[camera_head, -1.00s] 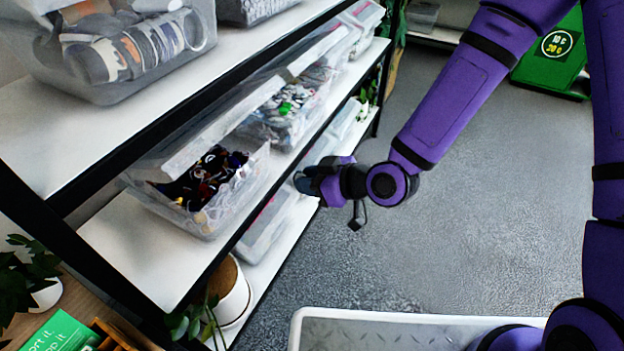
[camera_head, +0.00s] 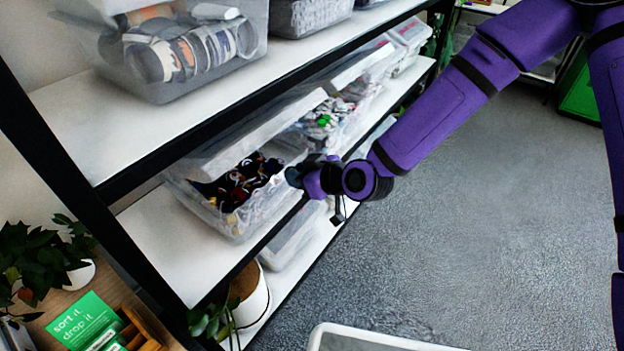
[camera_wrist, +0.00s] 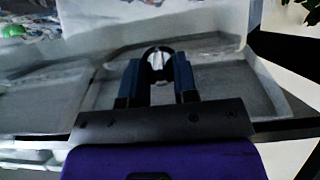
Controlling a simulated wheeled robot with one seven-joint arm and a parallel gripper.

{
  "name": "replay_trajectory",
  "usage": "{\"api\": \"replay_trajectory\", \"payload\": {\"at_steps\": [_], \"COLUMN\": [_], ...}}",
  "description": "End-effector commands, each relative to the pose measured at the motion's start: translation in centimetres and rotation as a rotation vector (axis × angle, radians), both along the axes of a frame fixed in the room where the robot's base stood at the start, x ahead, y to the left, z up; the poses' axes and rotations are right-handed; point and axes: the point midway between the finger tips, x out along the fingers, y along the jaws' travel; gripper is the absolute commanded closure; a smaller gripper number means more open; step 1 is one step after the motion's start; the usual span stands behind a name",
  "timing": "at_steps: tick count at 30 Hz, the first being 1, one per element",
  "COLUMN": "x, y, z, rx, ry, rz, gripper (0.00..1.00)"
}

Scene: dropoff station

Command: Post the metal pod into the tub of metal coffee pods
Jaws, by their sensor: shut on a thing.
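The metal pod (camera_wrist: 158,62), a small round piece with a silvery middle and dark rim, sits between my fingertips in the wrist view. My gripper (camera_wrist: 158,78) is shut on it. In the head view my gripper (camera_head: 294,177) is at the shelf's front, just right of an open clear tub (camera_head: 228,222) of dark, multicoloured small pieces. Behind it stands another clear tub (camera_head: 345,122) of silvery, white and green pieces. I cannot tell for certain which tub holds the metal pods. The pod is not clear in the head view.
Tilted clear lids overhang the middle-shelf tubs. The upper shelf (camera_head: 255,75) holds a tub of cylinders (camera_head: 185,55) and a grey basket (camera_head: 308,14). A black shelf post (camera_head: 75,190), plants and a green sign (camera_head: 84,322) are at left. The grey floor (camera_head: 470,220) at right is clear.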

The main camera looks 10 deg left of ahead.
Motion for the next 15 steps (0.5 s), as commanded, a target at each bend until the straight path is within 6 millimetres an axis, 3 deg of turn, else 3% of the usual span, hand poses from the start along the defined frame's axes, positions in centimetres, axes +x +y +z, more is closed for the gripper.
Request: {"api": "replay_trajectory", "payload": {"at_steps": [15], "x": [2.4], "y": [5.8], "z": [-0.6], "rx": [0.001], "ry": [-0.001], "rz": [0.001], "gripper": [0.95]}}
